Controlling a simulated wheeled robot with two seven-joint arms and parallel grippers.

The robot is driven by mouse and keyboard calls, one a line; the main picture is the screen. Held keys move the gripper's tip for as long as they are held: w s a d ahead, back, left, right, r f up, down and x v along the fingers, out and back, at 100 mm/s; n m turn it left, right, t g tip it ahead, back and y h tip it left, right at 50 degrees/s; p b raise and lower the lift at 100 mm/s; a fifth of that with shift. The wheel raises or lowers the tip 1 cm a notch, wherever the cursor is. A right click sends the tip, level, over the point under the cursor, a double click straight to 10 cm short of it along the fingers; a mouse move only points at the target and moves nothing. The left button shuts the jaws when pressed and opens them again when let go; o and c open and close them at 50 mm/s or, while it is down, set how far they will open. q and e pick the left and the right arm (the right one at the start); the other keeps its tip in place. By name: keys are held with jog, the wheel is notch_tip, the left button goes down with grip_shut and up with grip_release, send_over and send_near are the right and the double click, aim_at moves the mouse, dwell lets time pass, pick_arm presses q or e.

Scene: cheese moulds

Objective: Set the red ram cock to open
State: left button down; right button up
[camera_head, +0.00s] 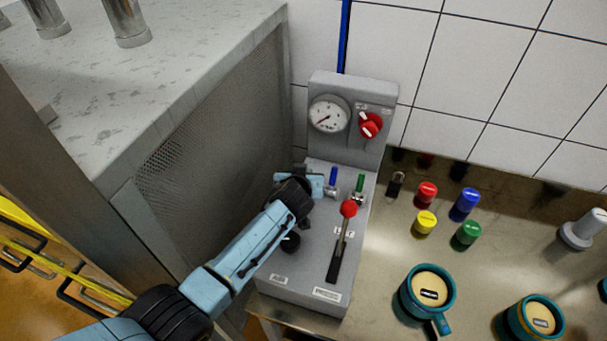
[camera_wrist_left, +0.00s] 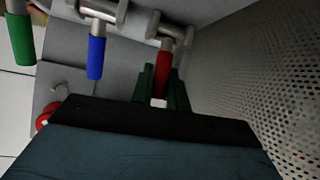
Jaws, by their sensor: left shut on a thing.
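The red ram cock (camera_wrist_left: 164,72) shows in the left wrist view as a red handle on a metal pipe fitting. My left gripper (camera_wrist_left: 163,95) is shut on it, with a dark green finger on each side of the handle. The handle points much the same way as the blue cock (camera_wrist_left: 96,57) and the green cock (camera_wrist_left: 20,40). In the head view my left gripper (camera_head: 316,185) reaches the left end of the cock row and hides the red cock. The blue cock (camera_head: 333,177) and green cock (camera_head: 359,184) stand to its right.
The grey press panel (camera_head: 318,292) carries a gauge (camera_head: 329,114), a red selector knob (camera_head: 370,125) and a red-balled lever (camera_head: 348,210). A perforated metal side (camera_head: 215,140) stands close on the left. Coloured caps and teal mugs (camera_head: 405,297) stand on the right counter.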

pick_arm(q)
jog(key=shift+f, duration=0.1)
jog(key=c, duration=1.4)
grip_release()
jog(key=shift+o, duration=0.2)
jog(key=shift+s, duration=0.15)
jog(key=shift+s+a+r, duration=0.1)
jog(key=shift+s+r, duration=0.05)
jog(key=shift+r, duration=0.15)
jog(key=p+v, duration=0.1)
jog(key=v, duration=1.1)
jog(key=shift+s+r+p, duration=0.2)
jog(key=shift+s+p, duration=0.05)
jog(key=shift+p, duration=0.1)
pick_arm(e)
jog(key=shift+r, duration=0.85)
